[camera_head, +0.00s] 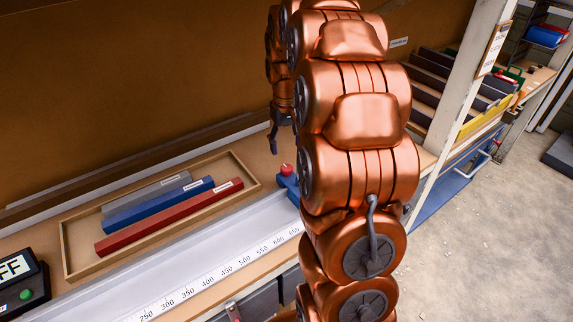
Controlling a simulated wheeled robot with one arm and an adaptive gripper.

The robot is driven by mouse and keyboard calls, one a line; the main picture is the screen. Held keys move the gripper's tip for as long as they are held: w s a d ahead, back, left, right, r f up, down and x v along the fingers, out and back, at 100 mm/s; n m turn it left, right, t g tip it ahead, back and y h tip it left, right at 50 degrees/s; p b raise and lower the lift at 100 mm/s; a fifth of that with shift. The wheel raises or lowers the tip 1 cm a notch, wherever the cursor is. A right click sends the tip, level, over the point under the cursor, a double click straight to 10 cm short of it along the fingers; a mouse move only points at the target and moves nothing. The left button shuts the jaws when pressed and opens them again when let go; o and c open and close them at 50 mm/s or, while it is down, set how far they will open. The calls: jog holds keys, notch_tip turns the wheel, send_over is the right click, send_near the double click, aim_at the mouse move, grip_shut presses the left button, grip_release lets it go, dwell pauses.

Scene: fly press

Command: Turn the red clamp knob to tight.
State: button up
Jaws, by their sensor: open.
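The red clamp knob (287,170) sits on top of a blue clamp block (289,186) beside the white rail with a printed scale (225,268). My copper arm hides the right part of the block. My gripper (275,137) is above and slightly left of the knob, apart from it. One dark finger shows pointing down; the other is hidden behind my arm. The gripper is open, and nothing shows in it.
A shallow wooden tray (66,250) left of the knob holds grey, blue and red bars. A black display box (22,285) with a green button stands at the far left. A white post (465,85) and a rack of dark bars (432,72) are at the right.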

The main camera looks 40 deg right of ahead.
aim_at(287, 167)
jog(key=shift+f+p, duration=1.1)
jog(key=shift+f, duration=2.8)
jog(key=c, duration=1.2)
